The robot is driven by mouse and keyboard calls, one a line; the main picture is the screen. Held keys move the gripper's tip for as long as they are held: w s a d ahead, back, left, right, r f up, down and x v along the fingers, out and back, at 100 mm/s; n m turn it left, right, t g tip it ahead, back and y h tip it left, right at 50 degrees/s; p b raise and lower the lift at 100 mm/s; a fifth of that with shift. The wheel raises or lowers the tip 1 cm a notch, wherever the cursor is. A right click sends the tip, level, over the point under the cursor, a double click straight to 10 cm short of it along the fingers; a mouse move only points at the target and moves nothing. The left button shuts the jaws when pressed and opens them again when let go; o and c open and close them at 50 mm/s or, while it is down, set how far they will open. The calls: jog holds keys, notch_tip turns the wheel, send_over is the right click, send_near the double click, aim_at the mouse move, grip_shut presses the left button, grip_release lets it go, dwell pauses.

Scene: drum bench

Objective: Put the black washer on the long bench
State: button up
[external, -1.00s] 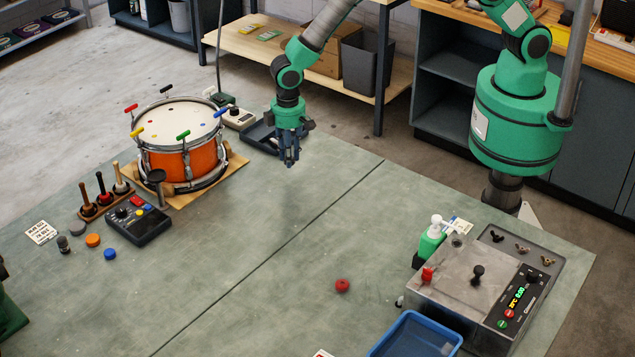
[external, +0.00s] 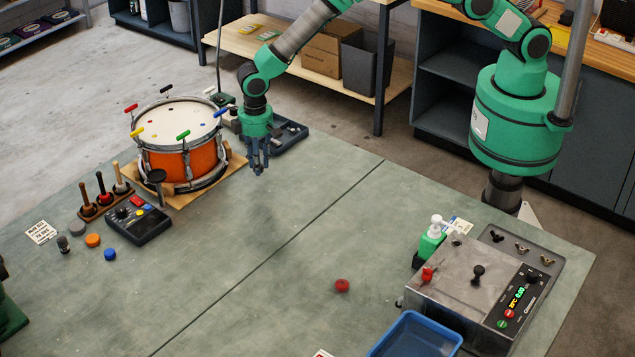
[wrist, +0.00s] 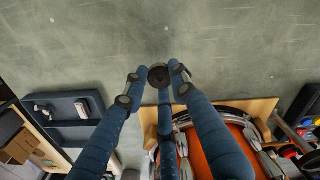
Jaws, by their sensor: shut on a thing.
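The black washer (wrist: 159,76) is a small dark ring, held between the fingertips of my gripper (wrist: 158,82) in the wrist view. In the external view my gripper (external: 258,168) points down above the far part of the long grey-green bench (external: 310,215), just right of the drum. I cannot make out the washer there. The bench surface (wrist: 220,35) shows bare beyond the fingertips in the wrist view. The fingers appear apart from the bench, but the exact height is hard to tell.
The orange drum (external: 168,158) with coloured keys stands on a wooden board close to my gripper. A dark tray (external: 289,135) lies behind it. A black control box (external: 138,220), a red disc (external: 342,285), a blue bin (external: 415,337) and a metal machine (external: 460,290) surround the clear bench middle.

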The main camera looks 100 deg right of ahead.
send_over(239, 186)
jog(key=shift+d+f, duration=0.1)
jog(key=shift+f, duration=0.2)
dwell(0.3)
jog(key=shift+f, duration=0.1)
jog(key=shift+f, duration=1.65)
jog(key=shift+f, duration=0.1)
jog(key=o, duration=0.7)
